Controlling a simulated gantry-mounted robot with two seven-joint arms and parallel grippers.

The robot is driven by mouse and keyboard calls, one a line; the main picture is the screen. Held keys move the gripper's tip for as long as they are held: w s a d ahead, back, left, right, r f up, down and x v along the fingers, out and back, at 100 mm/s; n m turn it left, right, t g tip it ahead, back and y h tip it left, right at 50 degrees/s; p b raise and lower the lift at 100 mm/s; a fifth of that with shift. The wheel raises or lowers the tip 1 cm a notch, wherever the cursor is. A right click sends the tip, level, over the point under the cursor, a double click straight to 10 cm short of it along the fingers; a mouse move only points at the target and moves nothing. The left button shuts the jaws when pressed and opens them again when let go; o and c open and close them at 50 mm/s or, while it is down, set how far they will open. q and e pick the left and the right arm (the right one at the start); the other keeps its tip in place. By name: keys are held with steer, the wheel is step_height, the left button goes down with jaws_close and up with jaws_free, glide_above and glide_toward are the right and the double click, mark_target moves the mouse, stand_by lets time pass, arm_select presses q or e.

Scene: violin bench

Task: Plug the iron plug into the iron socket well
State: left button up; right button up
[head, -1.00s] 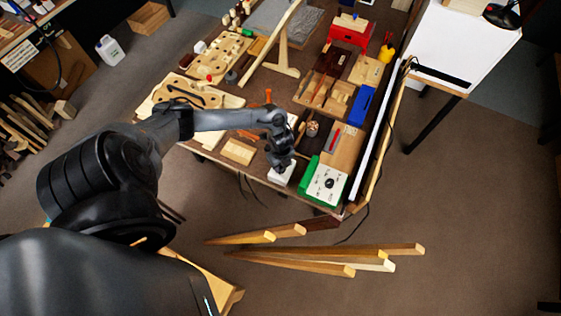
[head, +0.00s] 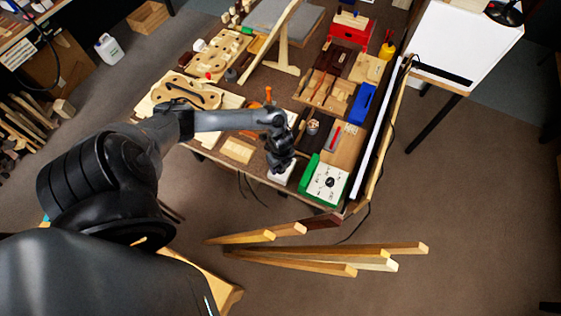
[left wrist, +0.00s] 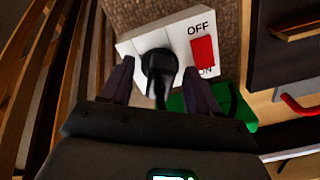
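The white socket plate (left wrist: 128,47) has a red switch (left wrist: 203,51) marked OFF and ON. It also shows in the head view as a small white block (head: 284,176) at the bench's front edge, partly under my gripper. A black plug (left wrist: 158,66) with a dark cord end toward the camera stands against the plate; its pins are hidden, so its exact depth cannot be seen. My left gripper (left wrist: 159,66) is open, one finger on each side of the plug, with gaps showing between fingers and plug. In the head view the left gripper (head: 280,158) is over the white block. My right gripper is not in view.
A green-edged box with a white dialed top (head: 327,183) stands close to the right of the socket. A wooden board with a red-handled tool (head: 336,140) is behind it. Long wooden strips (head: 330,252) lie in front of the bench. The bench's back holds violin parts and tools.

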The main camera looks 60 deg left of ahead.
arm_select(q)
steer(key=shift+r, duration=0.1)
step_height(320, 180, up, 11)
steer(key=p, duration=0.1)
steer(key=shift+f+p, duration=0.2)
steer(key=shift+p, duration=0.2)
stand_by(0.8)
